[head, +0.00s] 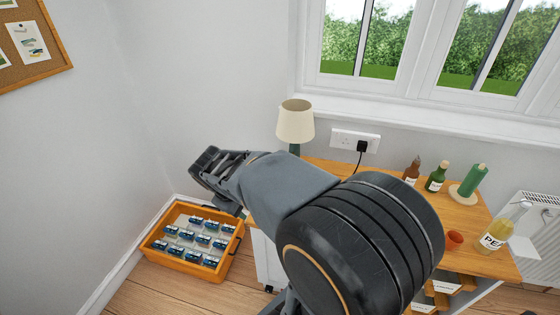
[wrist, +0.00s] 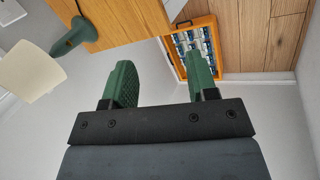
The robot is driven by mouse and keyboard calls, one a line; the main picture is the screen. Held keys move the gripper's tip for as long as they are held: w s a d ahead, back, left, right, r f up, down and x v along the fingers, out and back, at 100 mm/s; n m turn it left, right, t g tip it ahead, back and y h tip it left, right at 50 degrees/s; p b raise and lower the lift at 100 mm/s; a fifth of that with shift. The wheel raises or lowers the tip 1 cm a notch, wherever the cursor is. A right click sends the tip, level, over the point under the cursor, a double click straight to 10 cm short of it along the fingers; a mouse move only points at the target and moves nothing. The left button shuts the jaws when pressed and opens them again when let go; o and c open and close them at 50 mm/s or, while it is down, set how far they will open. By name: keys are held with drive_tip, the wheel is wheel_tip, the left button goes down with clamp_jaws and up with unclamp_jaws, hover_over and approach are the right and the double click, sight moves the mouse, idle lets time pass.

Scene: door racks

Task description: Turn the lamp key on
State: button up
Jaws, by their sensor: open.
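The lamp (head: 296,122) stands at the back left of the wooden cabinet top, with a cream shade and a green base. My arm hides the lower part of its base in the head view. The wrist view shows the lamp tilted at the upper left, with its shade (wrist: 28,72) and green base (wrist: 74,36). I cannot make out the lamp key in either view. My gripper (head: 208,172) is left of the lamp, clear of the cabinet. Its two green fingers (wrist: 160,85) are apart with nothing between them.
An orange crate (head: 163,246) of small blue packs stands on the floor at left. The cabinet top (head: 458,225) also bears several bottles and a red item (head: 455,238).

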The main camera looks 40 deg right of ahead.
drive_tip(key=w+d+f+n+g+h, duration=0.1)
drive_tip(key=w+d+f+n+h, duration=0.15)
drive_tip(key=d, duration=0.25)
drive_tip(key=w+d+f+n+g+h+b, duration=0.1)
drive_tip(key=w+d+f+n+h, duration=0.15)
drive_tip(key=w+d, duration=0.2)
drive_tip(key=w+d+f+n+g+h, duration=0.1)
drive_tip(key=w+d+f+n+h, duration=0.15)
drive_tip(key=d, duration=0.35)
drive_tip(key=n+t+h+b, duration=0.1)
drive_tip(key=n+t+h, duration=0.3)
drive_tip(key=n+h, duration=0.3)
approach(292, 155)
drive_tip(key=d+n+p, duration=0.1)
drive_tip(key=d, duration=0.7)
drive_tip(key=shift+w+d+r+y, duration=0.15)
drive_tip(key=shift+w+r+y, duration=0.1)
drive_tip(key=shift+y, duration=0.2)
drive_tip(key=shift+c, duration=0.2)
